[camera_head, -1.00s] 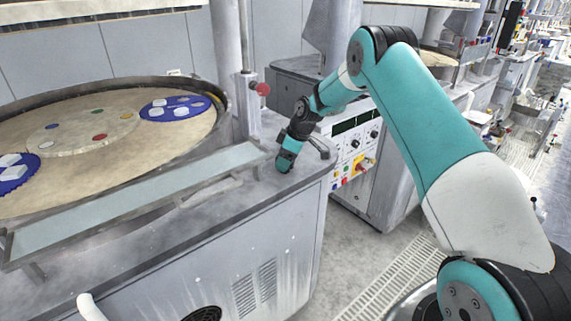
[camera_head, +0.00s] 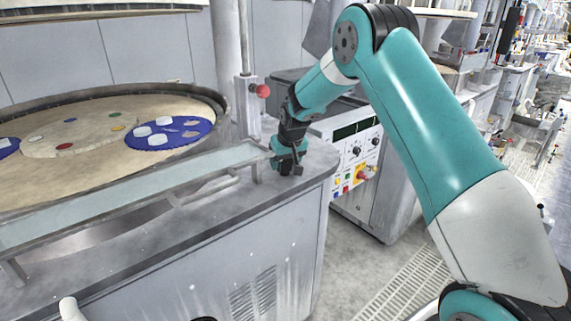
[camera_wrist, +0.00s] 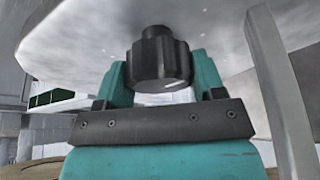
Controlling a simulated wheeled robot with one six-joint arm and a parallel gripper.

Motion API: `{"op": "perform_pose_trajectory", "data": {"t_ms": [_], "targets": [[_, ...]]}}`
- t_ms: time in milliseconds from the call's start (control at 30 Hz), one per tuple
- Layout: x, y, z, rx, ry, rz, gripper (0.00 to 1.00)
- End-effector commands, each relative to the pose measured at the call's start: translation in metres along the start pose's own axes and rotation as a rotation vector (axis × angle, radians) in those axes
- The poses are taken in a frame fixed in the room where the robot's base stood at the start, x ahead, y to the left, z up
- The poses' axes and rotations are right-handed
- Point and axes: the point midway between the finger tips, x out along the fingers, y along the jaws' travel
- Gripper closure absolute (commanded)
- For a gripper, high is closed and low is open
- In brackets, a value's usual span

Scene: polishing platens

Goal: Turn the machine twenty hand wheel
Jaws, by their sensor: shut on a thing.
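In the head view my gripper (camera_head: 288,165) is at the right end of the grey machine top (camera_head: 225,200), beside the end of the trough. The arm hides the hand wheel there. No machine number is readable, so I cannot tell whether this is machine twenty.
A round platen (camera_head: 40,180) with blue discs (camera_head: 165,133) is at the left. A long pale trough (camera_head: 130,190) runs in front of it. A red knob (camera_head: 263,91) on a post and a control panel (camera_head: 355,155) stand near my arm. Open floor lies at the lower right.

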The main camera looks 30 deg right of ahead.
Motion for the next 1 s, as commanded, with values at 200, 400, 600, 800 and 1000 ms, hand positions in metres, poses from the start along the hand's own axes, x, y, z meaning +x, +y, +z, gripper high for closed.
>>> {"op": "perform_pose_trajectory", "data": {"t_ms": [200,400,600,800,1000], "targets": [[-0.0004,-0.0008,-0.0013,0.14,0.004,0.058,0.61],[-0.0008,-0.0002,-0.0015,0.228,0.004,0.095,0.61],[-0.001,-0.0003,-0.0016,0.27,0.004,0.112,0.61],[-0.0011,-0.0002,-0.0017,0.283,0.004,0.117,0.61],[-0.0011,-0.0001,-0.0017,0.282,0.004,0.116,0.61]]}}
